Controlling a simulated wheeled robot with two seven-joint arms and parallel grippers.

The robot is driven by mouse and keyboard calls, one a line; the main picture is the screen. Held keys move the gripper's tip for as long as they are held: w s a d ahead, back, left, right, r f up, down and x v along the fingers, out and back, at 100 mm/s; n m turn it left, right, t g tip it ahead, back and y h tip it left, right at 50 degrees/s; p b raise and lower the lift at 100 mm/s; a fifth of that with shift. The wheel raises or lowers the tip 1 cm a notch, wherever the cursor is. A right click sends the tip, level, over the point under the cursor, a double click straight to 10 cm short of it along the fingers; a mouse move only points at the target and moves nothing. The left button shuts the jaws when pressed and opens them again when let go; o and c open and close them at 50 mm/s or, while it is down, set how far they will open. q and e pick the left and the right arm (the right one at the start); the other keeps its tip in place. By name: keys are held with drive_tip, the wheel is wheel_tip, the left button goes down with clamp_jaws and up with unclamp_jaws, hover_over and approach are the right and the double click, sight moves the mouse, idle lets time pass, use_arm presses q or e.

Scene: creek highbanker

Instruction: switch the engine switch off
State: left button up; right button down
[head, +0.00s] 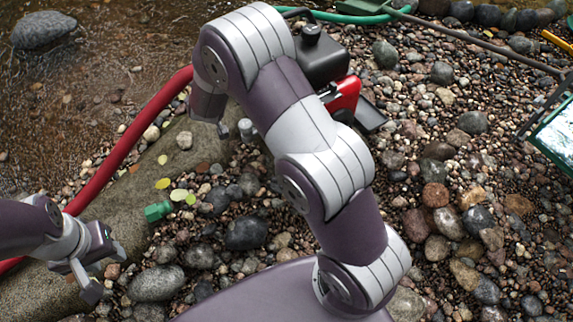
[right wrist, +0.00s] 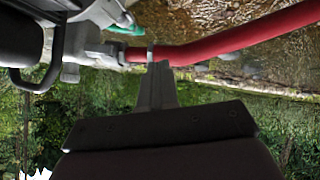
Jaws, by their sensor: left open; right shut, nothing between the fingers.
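The engine shows in the head view as a black tank (head: 322,58) with a red housing (head: 345,97), partly hidden behind my right arm. I cannot make out the engine switch in either view. My right gripper (right wrist: 153,62) is shut and empty; in its wrist view the fingers point at the red hose and its grey coupling. In the head view its tip (head: 222,130) shows just left of the engine, mostly hidden by the arm. My left gripper (head: 105,272) is open and empty at the lower left, well away from the engine.
A red hose (head: 130,135) curves along the creek edge beside my right gripper; it also spans the wrist view (right wrist: 230,44). A green fitting (head: 158,211) lies on the stones. A green hose (head: 345,19) runs behind the engine. Open gravel (head: 470,190) lies to the right.

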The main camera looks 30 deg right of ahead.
drive_tip(key=w+d+f+g+h+b, duration=0.1)
drive_tip(key=d+f+h+b, duration=0.15)
drive_tip(key=f+h, duration=0.45)
drive_tip(key=d+f+h+b, duration=0.1)
drive_tip(key=f+h+b, duration=0.2)
drive_tip(key=f, duration=0.8)
use_arm(q)
wheel_tip(320, 180, down, 11)
drive_tip(key=b, duration=0.2)
use_arm(e)
drive_tip(key=s+f+m+g+h, duration=0.1)
drive_tip(key=s+f+g+h, duration=0.6)
drive_tip(key=s, duration=0.7)
drive_tip(key=shift+a+f+g, duration=0.35)
drive_tip(key=shift+f+g, duration=0.35)
drive_tip(key=shift+f, duration=0.1)
use_arm(q)
drive_tip(key=shift+f, duration=0.1)
use_arm(e)
drive_tip(key=shift+d, duration=0.1)
use_arm(q)
wheel_tip(320, 180, down, 4)
drive_tip(key=b, duration=0.4)
drive_tip(key=shift+f+b, duration=0.25)
drive_tip(key=shift+b, duration=0.1)
use_arm(e)
drive_tip(key=w+d+r, duration=0.1)
drive_tip(key=d+r, duration=0.1)
drive_tip(key=d, duration=1.1)
drive_tip(key=shift+d, duration=0.35)
